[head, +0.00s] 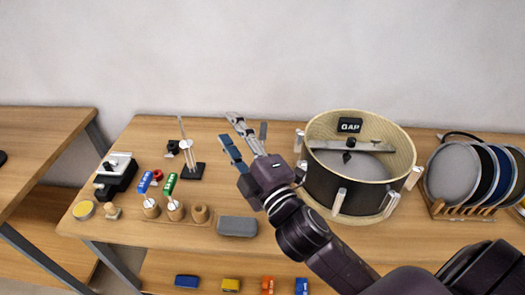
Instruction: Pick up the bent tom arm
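A thin silver rod with a slight bend stands up from a small black base (193,171) left of my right gripper. It looks like the bent tom arm (184,140), but it is too small to be sure. My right gripper (229,128) reaches in from the lower right over the table, to the right of the rod. Its two fingers point up and left, with a gap between them, and nothing clear is held. A small grey upright piece (263,131) shows just beside the fingers; I cannot tell what it is. My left gripper is out of view.
A large drum (315,186) stands right of my arm. A rack of round pads (446,178) is at the far right. Coloured blocks (231,285) lie below the front edge.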

